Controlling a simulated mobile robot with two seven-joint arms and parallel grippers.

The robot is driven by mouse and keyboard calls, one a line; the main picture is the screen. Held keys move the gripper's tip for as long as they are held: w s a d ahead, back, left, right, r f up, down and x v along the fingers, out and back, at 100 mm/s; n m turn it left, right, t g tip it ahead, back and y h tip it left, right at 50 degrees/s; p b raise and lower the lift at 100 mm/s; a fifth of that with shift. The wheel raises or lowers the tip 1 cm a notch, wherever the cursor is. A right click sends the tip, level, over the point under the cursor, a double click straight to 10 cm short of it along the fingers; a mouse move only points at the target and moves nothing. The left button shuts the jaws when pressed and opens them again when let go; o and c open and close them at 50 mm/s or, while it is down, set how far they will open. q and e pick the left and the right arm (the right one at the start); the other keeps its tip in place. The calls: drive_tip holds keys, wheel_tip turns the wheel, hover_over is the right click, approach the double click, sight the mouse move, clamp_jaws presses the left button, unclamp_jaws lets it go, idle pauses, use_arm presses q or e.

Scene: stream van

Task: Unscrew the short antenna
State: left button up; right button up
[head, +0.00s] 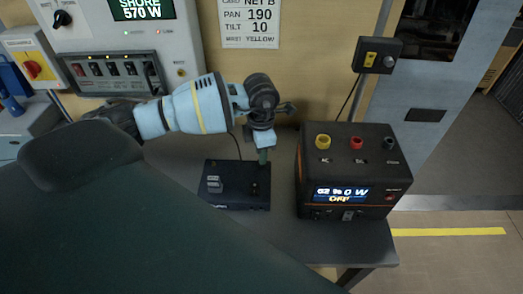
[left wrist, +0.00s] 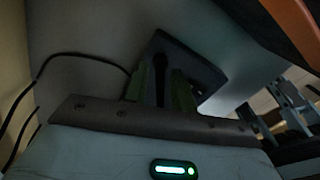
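A low black box (head: 225,199) stands on the grey bench, with light knobs (head: 214,185) on its left part. My left gripper (head: 264,157) points down over the box's right rear part. In the left wrist view, its two green fingers (left wrist: 162,92) stand on either side of a dark upright stub, which looks like the short antenna (left wrist: 161,72), with part of the box (left wrist: 203,72) behind. I cannot tell whether the fingers press on the stub or stand slightly apart from it. In the head view the fingers mostly hide the stub. My right gripper is not in view.
A black power unit (head: 345,205) with yellow, red and black terminals stands just right of the box. A switch panel (head: 115,73) is on the wall behind my left arm. A black cable runs along the wall. The bench's right edge is just past the power unit.

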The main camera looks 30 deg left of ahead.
use_arm(q)
drive_tip(key=shift+m, duration=1)
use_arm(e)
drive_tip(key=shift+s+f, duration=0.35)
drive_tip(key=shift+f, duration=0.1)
use_arm(q)
drive_tip(key=shift+f+m+b, duration=0.1)
drive_tip(key=shift+m+b, duration=0.2)
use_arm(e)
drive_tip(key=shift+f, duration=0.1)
use_arm(q)
drive_tip(key=shift+m+b, duration=0.4)
drive_tip(key=shift+m, duration=1.4)
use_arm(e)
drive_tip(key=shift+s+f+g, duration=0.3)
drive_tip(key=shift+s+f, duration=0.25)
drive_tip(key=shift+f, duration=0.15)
use_arm(q)
drive_tip(key=shift+m, duration=0.4)
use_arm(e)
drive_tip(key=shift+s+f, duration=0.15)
use_arm(q)
drive_tip(key=shift+m+b, duration=0.4)
drive_tip(key=shift+m, duration=0.8)
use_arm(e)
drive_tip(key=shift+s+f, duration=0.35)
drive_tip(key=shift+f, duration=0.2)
